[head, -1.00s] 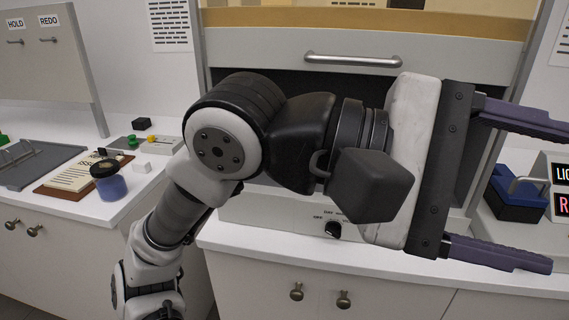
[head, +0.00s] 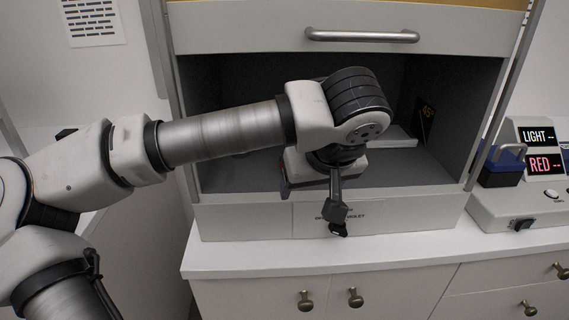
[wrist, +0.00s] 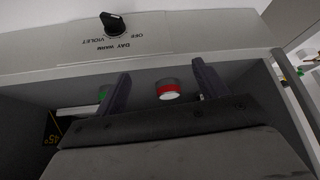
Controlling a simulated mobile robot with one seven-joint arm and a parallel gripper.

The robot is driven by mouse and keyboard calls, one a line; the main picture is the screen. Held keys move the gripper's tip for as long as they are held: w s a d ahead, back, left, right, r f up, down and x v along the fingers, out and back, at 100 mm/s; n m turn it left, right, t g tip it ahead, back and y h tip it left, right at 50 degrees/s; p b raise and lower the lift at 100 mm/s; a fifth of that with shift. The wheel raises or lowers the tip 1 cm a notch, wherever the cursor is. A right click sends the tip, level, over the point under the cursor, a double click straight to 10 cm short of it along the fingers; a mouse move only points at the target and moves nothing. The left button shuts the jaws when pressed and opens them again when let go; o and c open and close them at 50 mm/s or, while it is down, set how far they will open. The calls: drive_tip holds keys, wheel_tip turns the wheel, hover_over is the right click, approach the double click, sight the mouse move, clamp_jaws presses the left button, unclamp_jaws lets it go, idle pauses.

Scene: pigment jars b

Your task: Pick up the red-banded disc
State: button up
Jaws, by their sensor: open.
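The red-banded disc (wrist: 168,90) shows in the wrist view as a short round piece with a pale face, a red band and a grey part behind. It lies between the two spread purple fingers of my gripper (wrist: 160,70), with gaps visible on both sides. My gripper is open and holds nothing. In the head view my arm reaches into the grey booth (head: 225,172) with the gripper low inside it. The wrist and arm hide the disc there, and only a bit of purple finger shows.
A green-banded piece (wrist: 103,94) is partly hidden by the left finger in the wrist view. A white slab (head: 400,137) and a 45° marker (head: 427,115) stand at the booth's right. The booth's side walls and front panel with a knob (wrist: 113,22) border the space.

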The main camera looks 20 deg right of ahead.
drive_tip(key=w, duration=0.2)
drive_tip(key=w+p, duration=0.1)
drive_tip(key=w, duration=0.2)
drive_tip(key=w+d+p, duration=0.1)
drive_tip(key=w, duration=0.2)
drive_tip(key=shift+w+r, duration=0.1)
drive_tip(key=w, duration=0.2)
drive_tip(key=shift+w+p, duration=0.35)
drive_tip(key=shift+x, duration=1.5)
drive_tip(key=shift+s, duration=0.2)
drive_tip(key=c, duration=1.1)
drive_tip(key=shift+c, duration=0.2)
